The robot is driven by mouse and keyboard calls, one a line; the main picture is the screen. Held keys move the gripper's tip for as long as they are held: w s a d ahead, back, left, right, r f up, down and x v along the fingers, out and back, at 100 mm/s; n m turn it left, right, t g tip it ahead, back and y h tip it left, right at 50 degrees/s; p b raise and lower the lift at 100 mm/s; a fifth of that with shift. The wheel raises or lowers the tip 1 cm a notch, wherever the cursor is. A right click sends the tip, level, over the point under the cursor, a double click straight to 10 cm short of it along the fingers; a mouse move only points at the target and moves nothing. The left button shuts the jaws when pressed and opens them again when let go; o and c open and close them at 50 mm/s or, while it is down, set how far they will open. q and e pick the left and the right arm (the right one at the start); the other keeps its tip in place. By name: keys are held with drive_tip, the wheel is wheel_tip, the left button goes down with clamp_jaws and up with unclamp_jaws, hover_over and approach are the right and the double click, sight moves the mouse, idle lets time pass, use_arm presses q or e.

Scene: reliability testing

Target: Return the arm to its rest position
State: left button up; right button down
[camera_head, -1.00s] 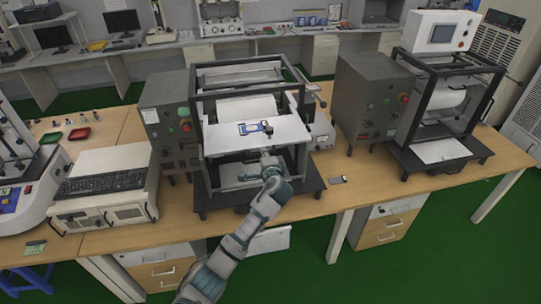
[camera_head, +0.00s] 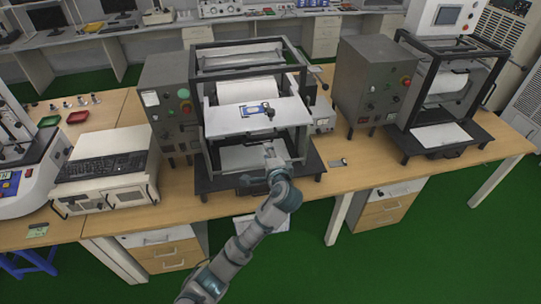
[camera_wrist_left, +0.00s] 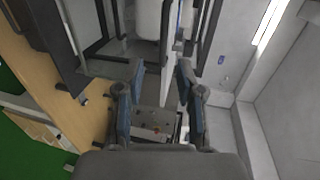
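My left arm (camera_head: 248,238) rises from the bottom middle of the head view. My left gripper (camera_head: 270,150) is small there and sits in front of the central test machine (camera_head: 196,100), below its white platform (camera_head: 226,122). In the left wrist view the two fingers of my left gripper (camera_wrist_left: 160,80) stand wide apart, with nothing between them. A phone-like device (camera_head: 256,109) lies on the white platform, apart from the gripper. My right gripper is not in view.
The machine's black base (camera_head: 215,183) stands on the wooden table (camera_head: 330,182). A similar machine (camera_head: 455,100) stands at right. Green floor (camera_head: 370,265) is clear in front.

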use_arm(q)
drive_tip(key=shift+s+a, duration=0.5)
drive_tip(key=shift+a, duration=0.15)
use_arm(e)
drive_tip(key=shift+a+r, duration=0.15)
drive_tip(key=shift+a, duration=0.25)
use_arm(q)
drive_tip(key=shift+d, duration=0.1)
